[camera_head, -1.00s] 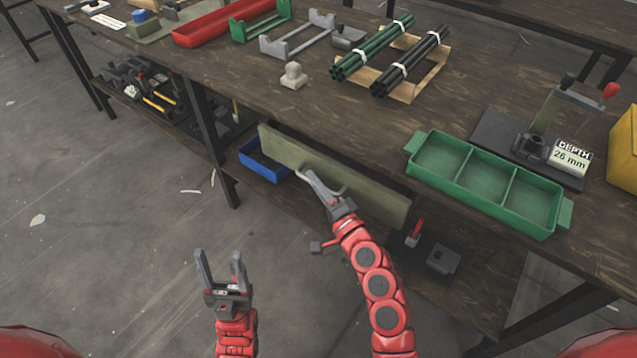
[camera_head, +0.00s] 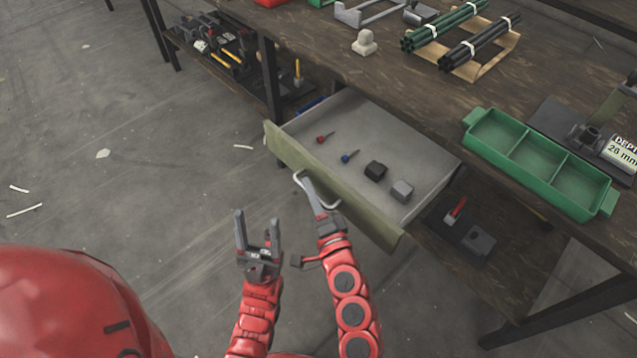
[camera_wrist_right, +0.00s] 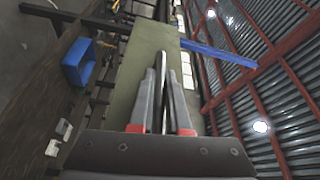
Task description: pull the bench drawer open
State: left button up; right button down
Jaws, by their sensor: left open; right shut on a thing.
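The bench drawer (camera_head: 335,187) stands pulled well out from under the bench top, its grey inside showing. Its olive front panel carries a light bar handle (camera_head: 312,190). My right gripper (camera_head: 308,184) is shut on the handle; in the right wrist view its two fingers (camera_wrist_right: 163,95) close on the thin handle bar in front of the olive panel (camera_wrist_right: 146,62). My left gripper (camera_head: 254,232) is open and empty, in front of the drawer over the floor. Inside the drawer lie a red-headed item (camera_head: 323,138), a blue-headed item (camera_head: 348,156), a black block (camera_head: 375,169) and a grey block (camera_head: 402,190).
A green three-part tray (camera_head: 540,163) stands at the bench's front edge. Bundled rods (camera_head: 450,30) and a beige knob-like part (camera_head: 364,42) are further back. The lower shelf (camera_head: 500,262) holds tools below the drawer.

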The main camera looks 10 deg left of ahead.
jog(key=shift+s+a, duration=0.35)
jog(key=shift+s, duration=0.1)
jog(key=c, duration=0.9)
grip_release()
jog(key=v, duration=1.7)
jog(key=shift+s+d, duration=0.15)
